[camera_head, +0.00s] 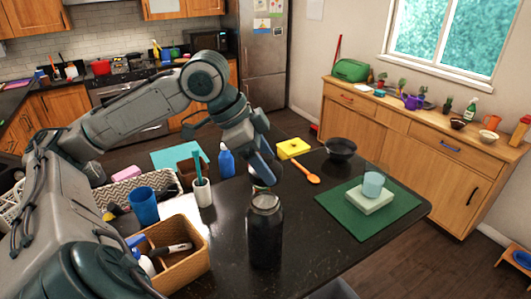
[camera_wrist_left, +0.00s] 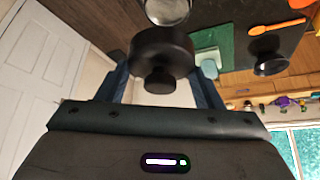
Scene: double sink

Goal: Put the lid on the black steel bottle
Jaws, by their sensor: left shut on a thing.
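The black steel bottle (camera_head: 265,238) stands upright on the dark counter, its round metal mouth open at the top. My left gripper (camera_head: 264,178) hangs just above and behind the bottle's mouth in the head view. In the left wrist view my left gripper (camera_wrist_left: 163,88) is shut on the black lid (camera_wrist_left: 162,50), a wide disc with a small knob, held between its two fingers. The bottle's mouth (camera_wrist_left: 168,10) shows at the top edge of that view, beyond the lid and apart from it in the picture. The lid is mostly hidden in the head view. My right gripper is not in view.
A wicker basket (camera_head: 186,274) stands left of the bottle, with a white cup (camera_head: 202,193) and a blue cup (camera_head: 144,206) behind. A blue bottle (camera_head: 226,162) is farther back. A green mat (camera_head: 345,216) lies to the right, near a black pan (camera_head: 341,149).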

